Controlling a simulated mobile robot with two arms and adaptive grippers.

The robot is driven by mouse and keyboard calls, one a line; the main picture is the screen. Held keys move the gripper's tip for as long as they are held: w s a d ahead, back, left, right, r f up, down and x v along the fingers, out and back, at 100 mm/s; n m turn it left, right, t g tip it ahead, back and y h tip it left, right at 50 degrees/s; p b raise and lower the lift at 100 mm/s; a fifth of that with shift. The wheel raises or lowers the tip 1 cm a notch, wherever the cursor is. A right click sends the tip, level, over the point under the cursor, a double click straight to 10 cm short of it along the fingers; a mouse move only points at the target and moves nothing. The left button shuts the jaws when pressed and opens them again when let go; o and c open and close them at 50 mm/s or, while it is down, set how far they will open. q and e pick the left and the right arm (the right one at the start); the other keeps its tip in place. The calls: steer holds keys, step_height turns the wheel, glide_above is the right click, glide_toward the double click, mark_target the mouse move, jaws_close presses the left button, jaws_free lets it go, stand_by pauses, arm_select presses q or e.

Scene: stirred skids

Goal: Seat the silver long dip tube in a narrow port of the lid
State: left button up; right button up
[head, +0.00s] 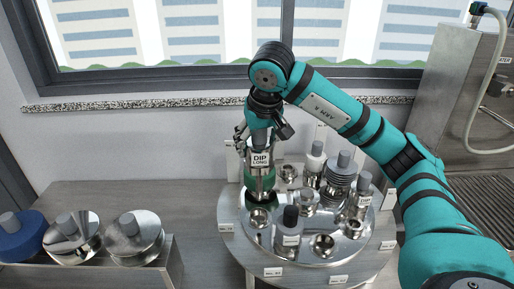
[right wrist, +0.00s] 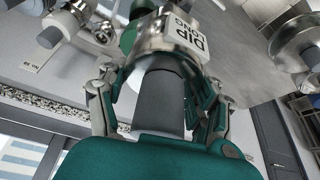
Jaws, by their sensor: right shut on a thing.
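The silver long dip tube (head: 262,180), labelled "DIP LONG", stands roughly upright over the left rear part of the round metal lid (head: 268,237). My right gripper (head: 258,144) is shut on its grey top. In the right wrist view the fingers flank the grey grip (right wrist: 160,100), with the silver body (right wrist: 160,42) beyond. The tube's lower end is hidden, so I cannot tell whether it is in a port. An open port (head: 259,217) shows just in front of it, and another port (head: 322,245) at the lid's front. My left gripper is not in view.
Several fittings crowd the lid, including a dark-topped one (head: 291,225) in front and a ribbed one (head: 340,178) at right. A green part (head: 262,199) shows by the tube. Silver discs (head: 137,238) and a blue disc (head: 22,238) stand on a left bench.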

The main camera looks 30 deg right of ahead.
steer(key=shift+r, duration=0.1)
step_height(320, 180, up, 6)
steer(key=p, duration=0.6)
steer(key=shift+r, duration=0.25)
